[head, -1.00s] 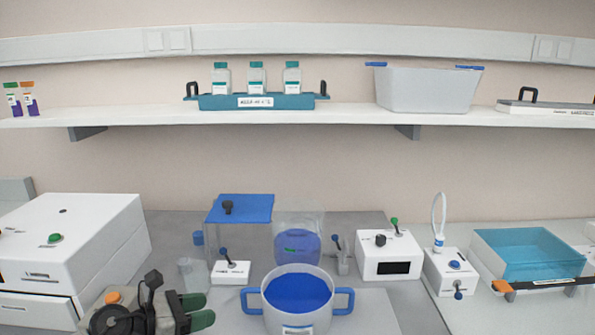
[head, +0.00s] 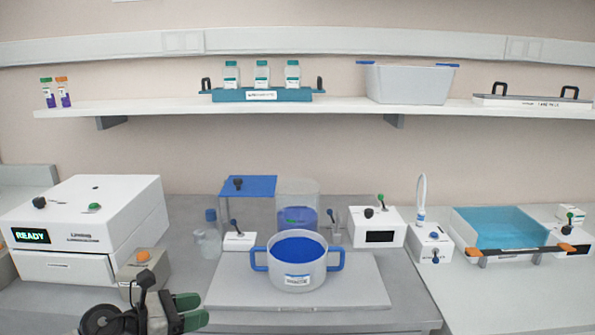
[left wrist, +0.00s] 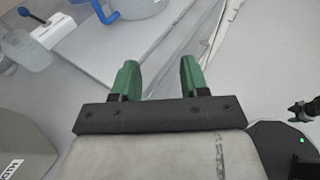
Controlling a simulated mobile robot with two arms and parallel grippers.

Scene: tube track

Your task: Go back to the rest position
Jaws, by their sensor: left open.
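My left gripper (head: 188,311) shows at the bottom left of the head view, in front of the bench's near edge. Its green fingertips also show in the left wrist view (left wrist: 158,78), apart with nothing between them. It is open and empty. My right gripper is not in the head view; a dark part at the right edge of the left wrist view is too partial to name.
A blue-handled pot (head: 298,281) stands on a grey board (head: 360,295). A white machine reading READY (head: 85,225) and a small box with an orange knob (head: 143,272) stand left. A blue-lidded tank (head: 500,228) stands right. The shelf (head: 345,107) holds bottles and a bin.

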